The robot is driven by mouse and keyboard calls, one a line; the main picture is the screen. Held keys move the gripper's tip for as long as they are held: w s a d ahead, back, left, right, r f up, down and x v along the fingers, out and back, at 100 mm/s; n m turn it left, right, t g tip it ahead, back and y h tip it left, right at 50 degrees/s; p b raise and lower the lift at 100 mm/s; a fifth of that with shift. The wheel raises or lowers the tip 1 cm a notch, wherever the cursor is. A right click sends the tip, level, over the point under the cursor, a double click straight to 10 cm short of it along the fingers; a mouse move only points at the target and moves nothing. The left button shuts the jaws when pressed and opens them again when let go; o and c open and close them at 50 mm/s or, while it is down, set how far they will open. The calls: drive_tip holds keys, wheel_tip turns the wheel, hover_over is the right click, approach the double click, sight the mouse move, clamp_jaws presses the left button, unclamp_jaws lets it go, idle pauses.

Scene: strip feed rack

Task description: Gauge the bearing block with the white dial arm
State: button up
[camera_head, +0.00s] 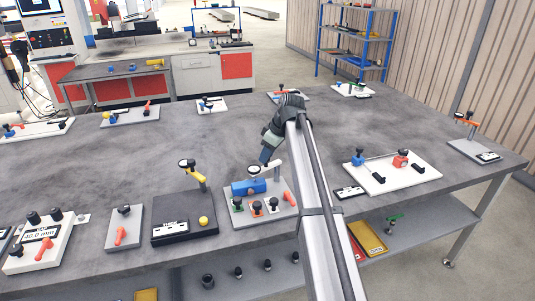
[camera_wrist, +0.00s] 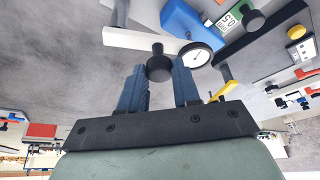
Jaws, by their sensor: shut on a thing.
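The white dial arm (camera_head: 273,166) stands at the back of a light grey board (camera_head: 236,218), with its round dial (camera_head: 253,169) over or just beside the blue block (camera_head: 248,188), which I take as the bearing block. In the wrist view, the white arm (camera_wrist: 135,41) runs to the dial (camera_wrist: 196,56), close to the blue block (camera_wrist: 188,22); contact cannot be told. My gripper (camera_head: 266,157) is at the arm's upper end. In the wrist view, my gripper (camera_wrist: 160,76) is shut on the arm's black knob (camera_wrist: 159,66), between its blue fingers.
Right is a white board (camera_head: 420,174). The table's middle (camera_head: 110,165) is clear.

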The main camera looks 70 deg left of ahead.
clamp_jaws()
drive_tip(key=shift+m, duration=0.3)
drive_tip(key=shift+s+a+m+t+y, duration=0.25)
drive_tip(key=shift+a+m+t+y, duration=0.25)
drive_tip(key=shift+m, duration=0.7)
drive_tip(key=shift+w+a+m+t+h, duration=0.15)
drive_tip(key=shift+w+a+m+t, duration=0.55)
drive_tip(key=shift+m, duration=1.8)
drive_tip(key=shift+w+a+m+t+h, duration=0.2)
drive_tip(key=shift+a+m+t, duration=0.9)
drive_tip(key=shift+m, duration=1.4)
drive_tip(key=shift+w+a+m+t+h, duration=0.15)
drive_tip(key=shift+w+a+m+t, duration=0.5)
drive_tip(key=shift+m, duration=1.85)
drive_tip(key=shift+s+a+t, duration=0.2)
drive_tip(key=shift+a+t, duration=0.05)
drive_tip(key=shift+t, duration=0.1)
drive_tip(key=o, duration=0.6)
unclamp_jaws()
